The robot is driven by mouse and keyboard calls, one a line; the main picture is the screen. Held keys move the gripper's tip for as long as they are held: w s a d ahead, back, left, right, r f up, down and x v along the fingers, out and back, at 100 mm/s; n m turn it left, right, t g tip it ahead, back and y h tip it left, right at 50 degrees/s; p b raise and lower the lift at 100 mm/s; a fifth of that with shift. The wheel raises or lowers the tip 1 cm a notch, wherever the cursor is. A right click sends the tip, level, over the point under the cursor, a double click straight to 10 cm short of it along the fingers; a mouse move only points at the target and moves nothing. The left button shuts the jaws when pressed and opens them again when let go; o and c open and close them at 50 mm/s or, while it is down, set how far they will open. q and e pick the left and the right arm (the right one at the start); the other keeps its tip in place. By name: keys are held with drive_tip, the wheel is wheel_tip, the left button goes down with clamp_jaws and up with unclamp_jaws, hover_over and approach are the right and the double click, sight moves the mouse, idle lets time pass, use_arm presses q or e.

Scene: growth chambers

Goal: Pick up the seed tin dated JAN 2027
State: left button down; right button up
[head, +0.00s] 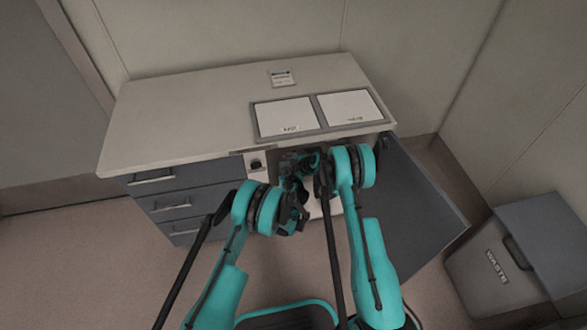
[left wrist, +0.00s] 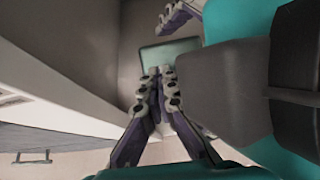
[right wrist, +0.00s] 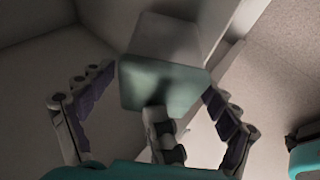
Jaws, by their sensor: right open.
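A pale green, box-shaped tin (right wrist: 160,86) fills the middle of the right wrist view; no date can be read on it. It also shows in the left wrist view (left wrist: 168,54), just past the fingertips. My right gripper (right wrist: 157,80) is open, with one finger on each side of the tin. My left gripper (left wrist: 159,76) has its fingers close together at the tin's lower edge. I cannot tell whether that edge is between them. In the head view both grippers (head: 298,170) are at the mouth of the open cabinet and hide the tin.
The worktop (head: 190,115) bears two labelled trays (head: 288,117) (head: 349,107) and a small card (head: 282,78). The cabinet door (head: 412,205) stands open on the right. Drawers (head: 172,208) are at the left. A waste bin (head: 500,262) stands at the far right.

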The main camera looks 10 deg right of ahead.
use_arm(q)
drive_tip(key=shift+a+f, duration=0.25)
drive_tip(key=shift+f, duration=0.2)
use_arm(e)
drive_tip(key=shift+w+a+f, duration=0.1)
drive_tip(key=shift+w+f, duration=0.05)
drive_tip(key=shift+f, duration=0.1)
drive_tip(key=c, duration=1.4)
use_arm(q)
drive_tip(key=shift+r, duration=0.3)
use_arm(e)
drive_tip(key=shift+f, duration=0.15)
use_arm(q)
drive_tip(key=shift+w+r, duration=0.15)
drive_tip(key=shift+w, duration=0.05)
use_arm(e)
drive_tip(key=shift+f, duration=0.2)
use_arm(q)
drive_tip(key=shift+d+r, duration=0.1)
